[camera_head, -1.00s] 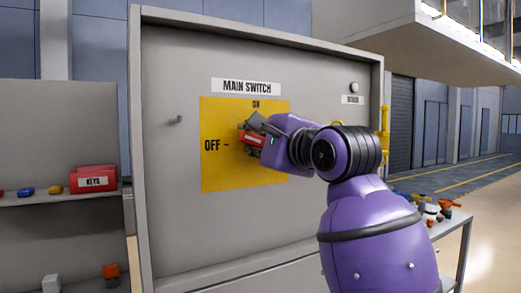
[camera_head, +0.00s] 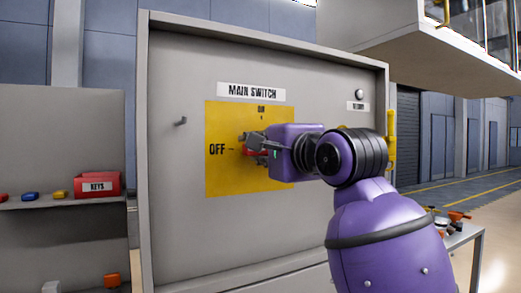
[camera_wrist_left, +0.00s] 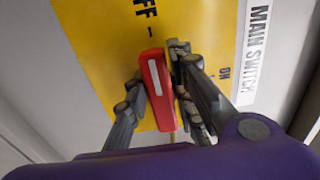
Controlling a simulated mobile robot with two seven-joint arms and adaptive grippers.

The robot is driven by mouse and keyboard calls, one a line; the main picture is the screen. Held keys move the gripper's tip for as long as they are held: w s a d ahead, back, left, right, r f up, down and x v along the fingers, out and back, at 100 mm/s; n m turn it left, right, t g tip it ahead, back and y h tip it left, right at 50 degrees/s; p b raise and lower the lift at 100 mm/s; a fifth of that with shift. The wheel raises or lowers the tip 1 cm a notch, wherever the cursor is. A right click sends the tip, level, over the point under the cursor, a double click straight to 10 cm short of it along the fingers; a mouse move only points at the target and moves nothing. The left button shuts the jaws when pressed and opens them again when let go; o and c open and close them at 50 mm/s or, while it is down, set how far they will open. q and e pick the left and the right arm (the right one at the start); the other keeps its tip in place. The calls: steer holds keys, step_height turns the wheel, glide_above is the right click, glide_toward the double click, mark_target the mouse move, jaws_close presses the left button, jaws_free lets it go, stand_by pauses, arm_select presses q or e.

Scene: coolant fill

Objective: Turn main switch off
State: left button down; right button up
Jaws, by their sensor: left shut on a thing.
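The main switch is a red handle (camera_wrist_left: 158,90) with a pale stripe, on a yellow plate (camera_head: 222,180) under the "MAIN SWITCH" label (camera_head: 253,92). In the left wrist view the handle's far end points at the dash beside "OFF" and away from "ON" (camera_wrist_left: 224,72). My left gripper (camera_head: 256,143) is at the plate, shut on the handle, with one grey finger on each side of it in the left wrist view. In the head view the fingers and wrist hide most of the handle. My right gripper is not in view.
The grey cabinet panel has a small knob (camera_head: 181,121) at left and a round button (camera_head: 359,94) at upper right. A red "KEYS" box (camera_head: 97,185) stands on a left shelf. A table with small items (camera_head: 458,216) stands at right, partly behind my arm.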

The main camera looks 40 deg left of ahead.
arm_select(q)
steer(key=shift+a+f, duration=0.1)
steer(key=shift+f, duration=0.3)
steer(key=c, duration=1.7)
jaws_free()
steer(key=shift+o, duration=0.7)
steer(key=shift+r, duration=0.15)
steer(key=v, duration=1.2)
